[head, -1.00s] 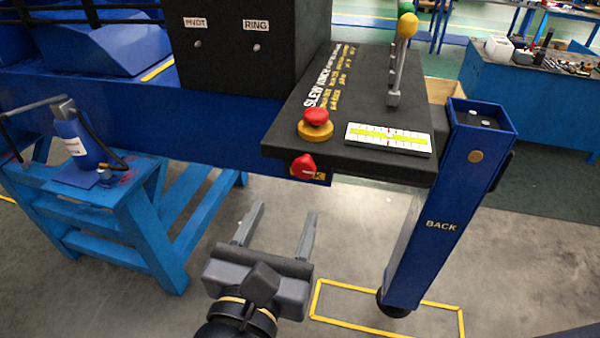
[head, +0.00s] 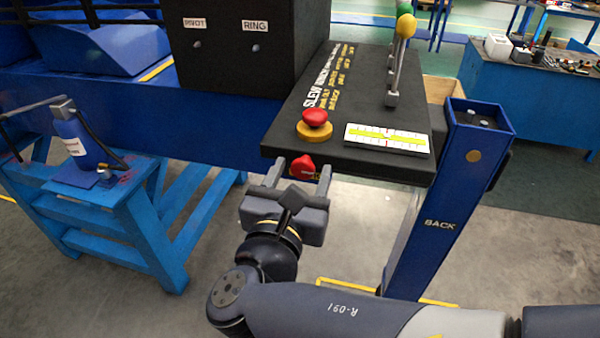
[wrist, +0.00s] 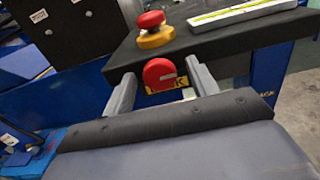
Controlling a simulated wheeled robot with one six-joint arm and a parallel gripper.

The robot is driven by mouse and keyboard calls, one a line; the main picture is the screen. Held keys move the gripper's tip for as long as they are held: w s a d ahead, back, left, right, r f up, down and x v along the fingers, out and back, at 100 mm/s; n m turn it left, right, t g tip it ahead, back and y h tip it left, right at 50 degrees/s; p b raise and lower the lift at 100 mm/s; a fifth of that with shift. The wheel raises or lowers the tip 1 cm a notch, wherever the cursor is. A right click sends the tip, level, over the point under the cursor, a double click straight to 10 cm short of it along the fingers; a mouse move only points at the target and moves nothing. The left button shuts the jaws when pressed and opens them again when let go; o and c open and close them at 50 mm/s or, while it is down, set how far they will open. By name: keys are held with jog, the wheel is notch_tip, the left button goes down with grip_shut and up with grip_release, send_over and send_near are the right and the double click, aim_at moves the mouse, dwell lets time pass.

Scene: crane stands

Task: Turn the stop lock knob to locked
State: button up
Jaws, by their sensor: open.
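The red stop lock knob (head: 303,168) sits on the front face of the black console, under the emergency stop button. In the wrist view the knob (wrist: 160,74) is round and red with a pale mark, over a yellow label partly hidden behind it. My gripper (head: 302,170) is open, with one finger on each side of the knob. In the wrist view the fingertips (wrist: 158,80) straddle it, with gaps visible on both sides. I cannot tell how deep the fingers reach around it.
The red emergency stop (head: 314,118) on its yellow base is just above the knob. A level gauge (head: 388,138) and levers (head: 396,70) stand on the console (head: 350,160). A blue leg marked BACK (head: 445,200) is to the right, a blue stand (head: 110,200) to the left.

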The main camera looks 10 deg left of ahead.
jog(key=shift+c, duration=0.4)
jog(key=c, duration=0.9)
jog(key=shift+f+m+b, duration=0.1)
jog(key=shift+m+b, duration=0.2)
jog(key=m+b, duration=0.4)
jog(key=shift+f, duration=0.2)
jog(key=m+b, duration=1.1)
jog(key=b, duration=0.1)
jog(key=shift+r+m+b, duration=0.2)
jog(key=shift+m+b, duration=1)
jog(key=shift+b, duration=0.05)
